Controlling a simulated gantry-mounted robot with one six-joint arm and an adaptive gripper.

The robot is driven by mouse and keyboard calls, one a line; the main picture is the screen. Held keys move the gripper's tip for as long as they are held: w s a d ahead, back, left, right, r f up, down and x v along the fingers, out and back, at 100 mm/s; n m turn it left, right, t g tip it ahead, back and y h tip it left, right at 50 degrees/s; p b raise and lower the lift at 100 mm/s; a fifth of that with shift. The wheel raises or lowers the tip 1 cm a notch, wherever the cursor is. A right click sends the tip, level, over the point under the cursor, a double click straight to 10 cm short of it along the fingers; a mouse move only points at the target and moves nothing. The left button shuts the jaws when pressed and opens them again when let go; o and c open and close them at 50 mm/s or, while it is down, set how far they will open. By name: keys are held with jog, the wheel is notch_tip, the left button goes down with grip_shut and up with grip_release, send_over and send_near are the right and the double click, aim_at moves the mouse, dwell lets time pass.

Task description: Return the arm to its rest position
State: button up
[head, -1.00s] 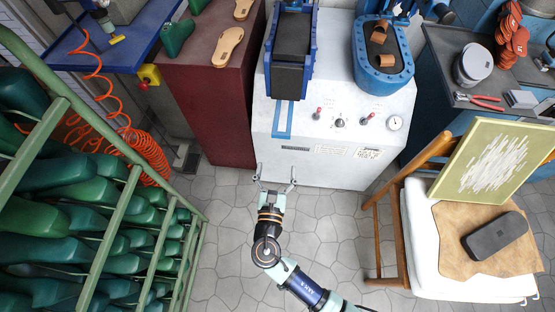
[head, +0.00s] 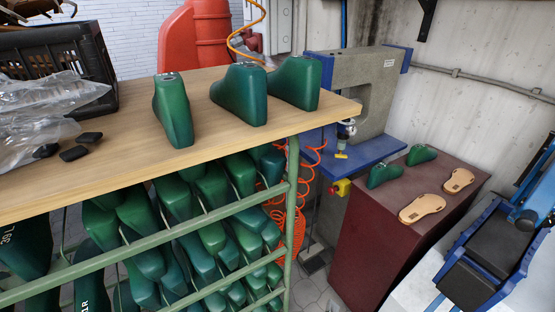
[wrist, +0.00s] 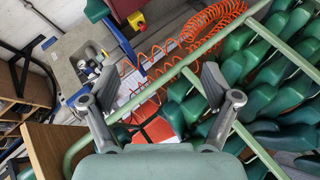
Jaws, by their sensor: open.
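My gripper (wrist: 160,88) shows in the wrist view with its two fingers spread wide apart. Nothing is between the fingertips, so it is open and empty. Beyond it are the green rack frame (wrist: 190,62), the coiled orange hose (wrist: 205,25) and an orange-red surface at the lower middle. The arm and gripper are not in the head view, so the arm's overall pose cannot be seen.
A green rack (head: 290,215) full of green shoe lasts carries a wooden top (head: 215,155) with three more lasts and a black crate (head: 95,65). A dark red cabinet (head: 370,240) holds sandal soles (head: 422,208). A blue-and-grey press (head: 350,90) stands behind.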

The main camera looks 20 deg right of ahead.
jog(key=w+a+r+m+t+y+p, duration=0.1)
jog(key=a+r+m+t+y+p, duration=0.35)
jog(key=a+r+y, duration=0.85)
jog(key=a+r+h+p, duration=0.2)
jog(key=r+p, duration=1.5)
jog(key=r, duration=0.1)
jog(key=a+r+h+p, duration=0.2)
jog(key=a+r+p, duration=0.1)
jog(key=r+p, duration=1.5)
jog(key=shift+w+r, duration=0.3)
jog(key=shift+r, duration=0.2)
jog(key=shift+n+g, duration=0.25)
